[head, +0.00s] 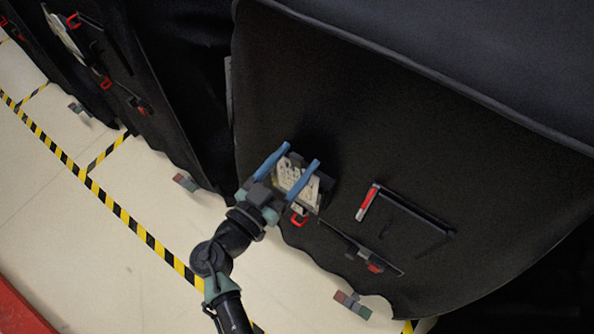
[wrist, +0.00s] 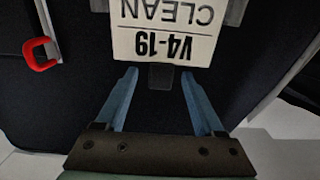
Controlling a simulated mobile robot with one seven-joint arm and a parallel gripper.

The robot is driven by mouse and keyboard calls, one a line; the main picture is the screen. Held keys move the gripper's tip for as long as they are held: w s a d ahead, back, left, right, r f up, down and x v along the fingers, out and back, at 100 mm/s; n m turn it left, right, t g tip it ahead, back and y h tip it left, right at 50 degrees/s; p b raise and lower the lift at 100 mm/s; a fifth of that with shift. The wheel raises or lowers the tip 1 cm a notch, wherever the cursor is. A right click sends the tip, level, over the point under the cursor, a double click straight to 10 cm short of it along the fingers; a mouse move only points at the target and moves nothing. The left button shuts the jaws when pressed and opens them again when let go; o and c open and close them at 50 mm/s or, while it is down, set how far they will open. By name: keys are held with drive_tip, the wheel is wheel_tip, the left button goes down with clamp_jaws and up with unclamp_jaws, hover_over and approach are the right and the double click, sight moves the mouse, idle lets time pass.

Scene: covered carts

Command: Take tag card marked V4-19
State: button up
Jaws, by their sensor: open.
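A pale tag card (wrist: 165,35) reading V4-19 and CLEAN, upside down, fills the top middle of the wrist view. In the head view the tag card (head: 297,180) shows between the two blue fingers, against the black cart cover. My gripper (wrist: 159,72) is open and empty. Its fingertips are at the card's printed edge in the wrist view, one towards each side; I cannot tell the depth gap. My gripper (head: 302,153) also shows in the head view, with the arm reaching up from below.
A red hook (wrist: 40,55) sits left of the card in the wrist view. The black cart cover (head: 430,130) carries a black bar with a red end (head: 368,201) to the right. Another covered cart (head: 170,80) stands left. Pale floor with yellow-black tape (head: 130,223) lies lower left.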

drive_tip(key=shift+w+d, duration=0.3)
drive_tip(key=shift+w, duration=0.2)
clamp_jaws()
